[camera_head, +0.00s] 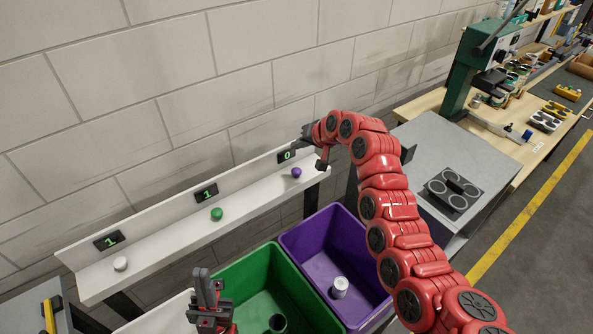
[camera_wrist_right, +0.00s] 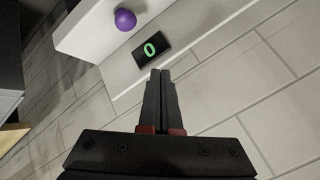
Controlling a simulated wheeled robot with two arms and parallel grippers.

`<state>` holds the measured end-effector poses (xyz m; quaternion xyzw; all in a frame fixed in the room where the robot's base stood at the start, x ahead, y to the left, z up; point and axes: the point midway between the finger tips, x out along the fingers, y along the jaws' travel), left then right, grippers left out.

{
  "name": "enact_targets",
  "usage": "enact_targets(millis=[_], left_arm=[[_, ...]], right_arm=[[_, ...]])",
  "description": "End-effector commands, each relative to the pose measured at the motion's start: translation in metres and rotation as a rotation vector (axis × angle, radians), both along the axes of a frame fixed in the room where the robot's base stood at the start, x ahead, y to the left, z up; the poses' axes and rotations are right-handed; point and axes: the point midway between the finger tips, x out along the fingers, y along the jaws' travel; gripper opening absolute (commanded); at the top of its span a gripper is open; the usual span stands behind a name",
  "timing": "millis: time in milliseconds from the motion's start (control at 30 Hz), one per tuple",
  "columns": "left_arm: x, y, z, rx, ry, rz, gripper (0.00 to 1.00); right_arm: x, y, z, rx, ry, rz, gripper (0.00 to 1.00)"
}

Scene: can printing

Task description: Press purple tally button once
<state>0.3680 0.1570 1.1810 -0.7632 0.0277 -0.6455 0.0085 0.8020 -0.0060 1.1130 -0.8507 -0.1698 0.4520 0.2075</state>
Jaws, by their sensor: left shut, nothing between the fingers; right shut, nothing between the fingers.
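The purple tally button (camera_head: 296,173) is a small ball on the right end of the white wall shelf. Its counter display (camera_head: 287,155) behind it reads 0. In the right wrist view the purple button (camera_wrist_right: 125,19) is at the upper left, beside the 0 display (camera_wrist_right: 151,49). My right gripper (camera_head: 306,134) is shut and empty, above and apart from the button, near the wall. Its shut fingers also show in the right wrist view (camera_wrist_right: 161,74), pointing towards the display. My left gripper (camera_head: 204,275) is shut and empty, low in front of the shelf.
A green button (camera_head: 217,213) and a white button (camera_head: 120,264) sit on the same shelf (camera_head: 165,243), each with a display reading 1. A purple bin (camera_head: 318,238) holding a white can (camera_head: 340,287) and a green bin (camera_head: 245,275) holding a dark can (camera_head: 277,323) stand below.

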Motion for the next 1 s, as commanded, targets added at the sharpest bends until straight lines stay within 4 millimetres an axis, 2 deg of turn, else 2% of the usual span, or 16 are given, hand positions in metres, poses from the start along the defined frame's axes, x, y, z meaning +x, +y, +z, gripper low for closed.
enact_targets(millis=[367, 500, 1000], left_arm=[[0.000, 0.000, -0.020, 0.000, 0.000, 0.000, 0.00], [0.000, 0.000, -0.027, 0.000, 0.000, 0.000, 0.00], [0.000, 0.000, -0.027, 0.000, 0.000, 0.000, 0.00]], right_arm=[[0.000, 0.000, -0.056, 0.001, -0.001, 0.000, 0.00], [0.000, 0.001, -0.068, 0.001, -0.002, 0.000, 0.00], [0.000, 0.000, -0.071, 0.001, -0.003, 0.000, 0.00]])
